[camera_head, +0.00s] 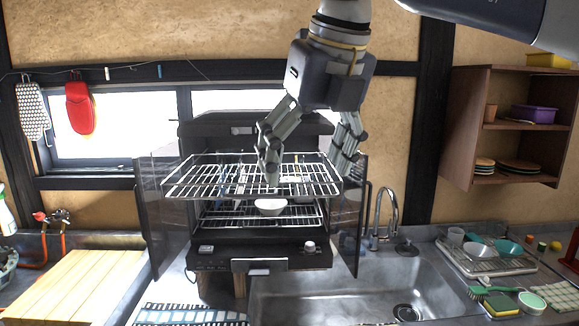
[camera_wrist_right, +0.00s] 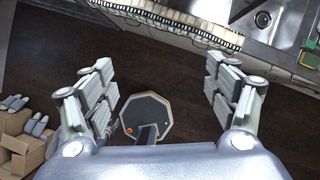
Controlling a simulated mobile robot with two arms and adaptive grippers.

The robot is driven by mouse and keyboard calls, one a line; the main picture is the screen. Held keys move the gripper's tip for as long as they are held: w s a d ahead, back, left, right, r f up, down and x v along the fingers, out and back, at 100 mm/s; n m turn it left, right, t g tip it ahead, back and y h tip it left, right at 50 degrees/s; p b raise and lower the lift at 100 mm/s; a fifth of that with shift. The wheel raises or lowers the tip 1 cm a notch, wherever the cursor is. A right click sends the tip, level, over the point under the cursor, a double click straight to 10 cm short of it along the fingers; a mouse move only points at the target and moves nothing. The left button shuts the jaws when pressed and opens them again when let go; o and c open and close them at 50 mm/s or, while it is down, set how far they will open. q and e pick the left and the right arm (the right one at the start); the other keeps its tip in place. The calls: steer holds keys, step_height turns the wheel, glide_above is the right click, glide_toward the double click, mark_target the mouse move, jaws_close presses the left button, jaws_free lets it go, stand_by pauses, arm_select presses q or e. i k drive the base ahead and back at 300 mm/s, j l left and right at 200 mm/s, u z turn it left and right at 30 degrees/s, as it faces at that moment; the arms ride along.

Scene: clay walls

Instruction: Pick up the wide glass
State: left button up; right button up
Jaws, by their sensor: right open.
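A small clear glass (camera_head: 456,236) stands upright on the drying tray at the right of the sink in the head view. It is the only drinking glass I can make out, and I cannot tell how wide it is. My right gripper (camera_head: 308,165) hangs in front of the open cabinet, fingers pointing down, open and empty, well to the left of the glass. In the right wrist view, the right gripper (camera_wrist_right: 160,88) shows its fingers spread wide over dark floor, with no glass between them. My left gripper is out of view.
The drying tray (camera_head: 500,266) also holds bowls. A faucet (camera_head: 384,215) rises behind the sink (camera_head: 350,300). A wooden shelf (camera_head: 470,130) hangs at right.

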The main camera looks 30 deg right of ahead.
mark_target(291, 168)
steer(key=i+l, duration=0.8)
